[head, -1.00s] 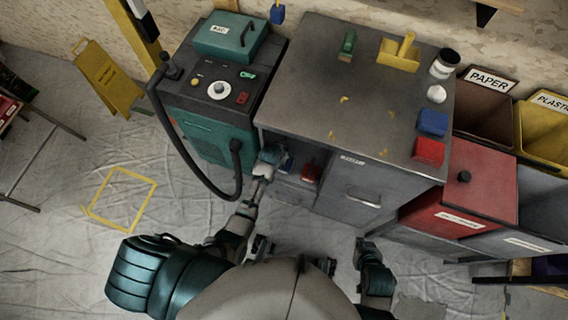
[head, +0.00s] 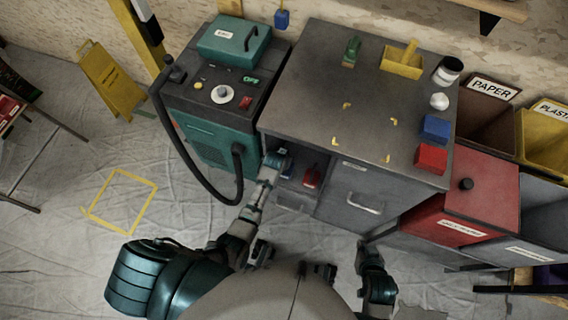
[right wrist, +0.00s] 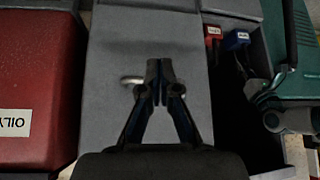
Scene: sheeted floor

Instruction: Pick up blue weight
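The blue weight (head: 288,168) stands in the open compartment of the grey cabinet, mostly hidden behind my left gripper in the head view. Its blue top shows in the right wrist view (right wrist: 236,39), beside the red one. My left gripper (head: 278,157) is at the compartment's opening, just left of the blue weight. Its fingers are too small and covered to read, and I cannot tell whether it touches the weight. My right gripper (head: 364,246) is low in front of the cabinet; in the right wrist view its fingertips (right wrist: 159,72) are together with nothing between them.
A red weight (head: 311,176) stands right of the blue one. The cabinet top (head: 325,90) holds a blue block (head: 435,128), a red block (head: 430,158) and a yellow tray (head: 401,63). A teal machine (head: 210,130) with a black hose (head: 190,165) stands close on the left.

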